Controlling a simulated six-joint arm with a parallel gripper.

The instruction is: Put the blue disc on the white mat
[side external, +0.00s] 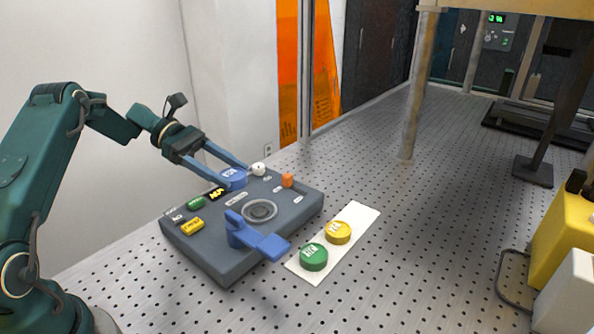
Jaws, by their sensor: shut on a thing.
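The blue disc (233,179) is at the back of the dark grey instrument box, with a pale label on its top. My gripper (230,172) is shut on the blue disc, its two blue fingers reaching down from the upper left. I cannot tell whether the disc touches the box top or is slightly above it. The white mat (363,215) lies on the perforated table to the right of the box. A yellow disc (338,232) and a green disc (313,257) stand on the mat.
The far end of the mat is bare. A post (413,115) stands farther back.

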